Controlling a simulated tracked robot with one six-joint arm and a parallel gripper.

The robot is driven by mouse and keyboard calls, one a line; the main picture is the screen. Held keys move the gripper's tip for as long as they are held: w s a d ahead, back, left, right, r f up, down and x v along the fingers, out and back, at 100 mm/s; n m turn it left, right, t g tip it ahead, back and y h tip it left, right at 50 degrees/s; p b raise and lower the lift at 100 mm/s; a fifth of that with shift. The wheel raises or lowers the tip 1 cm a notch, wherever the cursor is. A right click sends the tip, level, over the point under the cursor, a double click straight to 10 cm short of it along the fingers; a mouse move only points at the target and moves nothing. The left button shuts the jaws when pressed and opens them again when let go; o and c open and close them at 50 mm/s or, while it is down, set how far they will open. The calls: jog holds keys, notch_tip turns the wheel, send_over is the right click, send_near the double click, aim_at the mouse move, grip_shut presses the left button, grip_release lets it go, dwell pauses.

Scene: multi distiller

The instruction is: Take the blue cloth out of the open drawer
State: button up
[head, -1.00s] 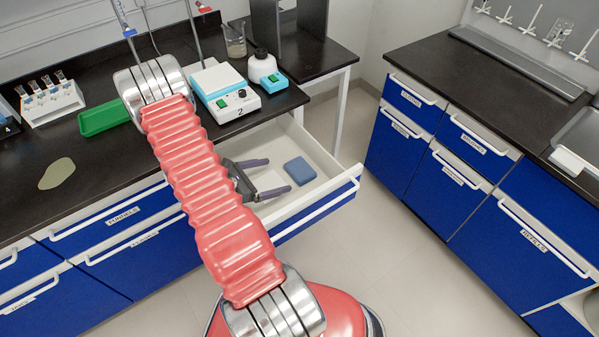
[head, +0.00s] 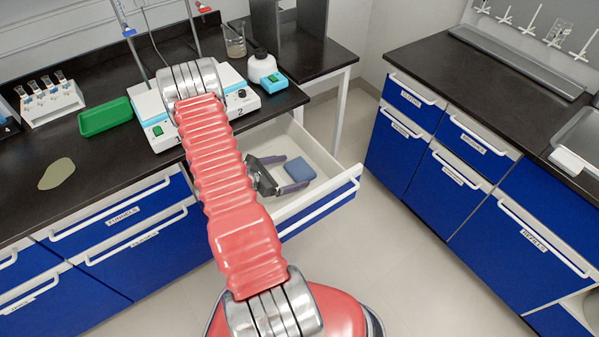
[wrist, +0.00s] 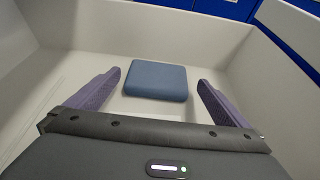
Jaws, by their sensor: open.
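The blue cloth (head: 299,169) is a small folded square lying flat on the floor of the open white drawer (head: 335,170). In the wrist view the cloth (wrist: 156,81) sits ahead of my gripper, centred between its fingers. My gripper (head: 283,173) is open and empty inside the drawer, with its two purple-grey fingers pointing toward the cloth. In the wrist view my gripper (wrist: 158,88) has one finger on each side, apart from the cloth.
The drawer walls (wrist: 235,50) stand close around my gripper. The black bench (head: 30,215) above holds hotplates (head: 160,125), a green tray (head: 104,117) and a tube rack (head: 50,102). Another blue-fronted bench (head: 480,90) stands at the right. Floor between benches is clear.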

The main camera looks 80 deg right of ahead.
aim_at(299, 169)
jog(key=shift+x, duration=2.55)
jog(key=shift+w, duration=0.15)
jog(key=shift+c, duration=0.5)
jog(key=c, duration=0.8)
jog(key=shift+r, duration=5)
